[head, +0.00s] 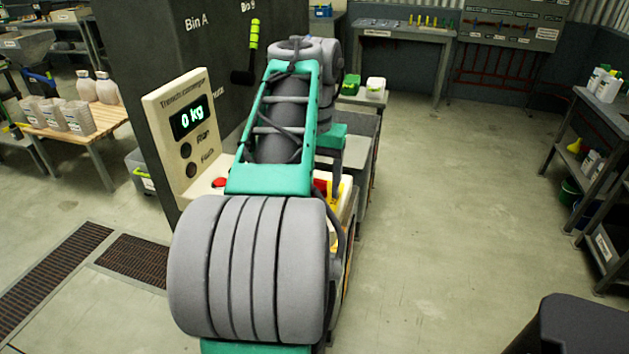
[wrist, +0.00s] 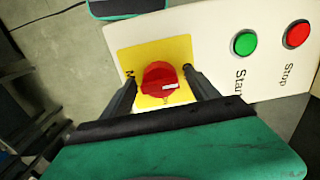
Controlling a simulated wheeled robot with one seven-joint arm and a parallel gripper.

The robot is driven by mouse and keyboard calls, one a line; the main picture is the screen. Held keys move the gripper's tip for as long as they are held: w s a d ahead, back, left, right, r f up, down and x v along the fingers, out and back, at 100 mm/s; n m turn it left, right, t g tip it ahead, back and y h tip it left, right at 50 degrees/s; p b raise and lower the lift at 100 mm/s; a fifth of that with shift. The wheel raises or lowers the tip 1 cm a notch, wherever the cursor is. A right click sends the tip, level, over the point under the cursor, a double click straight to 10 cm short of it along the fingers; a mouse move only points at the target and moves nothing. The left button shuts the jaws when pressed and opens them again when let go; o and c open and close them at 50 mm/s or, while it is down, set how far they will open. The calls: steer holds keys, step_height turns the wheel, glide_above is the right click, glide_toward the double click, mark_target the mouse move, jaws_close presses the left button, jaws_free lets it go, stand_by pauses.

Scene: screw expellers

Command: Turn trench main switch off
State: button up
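The main switch (wrist: 158,76) is a red rotary knob with a white pointer mark, set on a yellow plate (wrist: 126,62). The pointer mark points to the right in the wrist view. The plate lettering is mostly hidden. My gripper (wrist: 160,80) is open, with one dark finger on each side of the knob. The fingers look apart from the knob; whether the right one touches cannot be told.
A green Start button (wrist: 243,42) and a red Stop button (wrist: 297,34) sit on the same panel, right of the switch. The upright display panel (head: 183,130) reads 0 kg. A shelf rack (head: 600,115) stands far right. The floor between is clear.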

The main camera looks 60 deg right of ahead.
steer(key=shift+r+p, duration=3.7)
steer(key=shift+r, duration=0.3)
steer(key=w+a+f+n+h+p, duration=0.1)
steer(key=w+a+f+n+p, duration=0.2)
steer(key=w+a+n, duration=0.75)
steer(key=w+a+f+n+t+p, duration=0.1)
steer(key=w+a+f+n, duration=0.1)
steer(key=a, duration=1.1)
steer(key=w+a+f+n+t+y+p, duration=0.1)
steer(key=a+f, duration=0.4)
steer(key=a, duration=0.9)
steer(key=w+n+t, duration=0.1)
steer(key=n, duration=0.1)
steer(key=shift+w+a+n+p, duration=0.15)
steer(key=shift+w+n+p, duration=0.1)
steer(key=shift+n+p, duration=0.1)
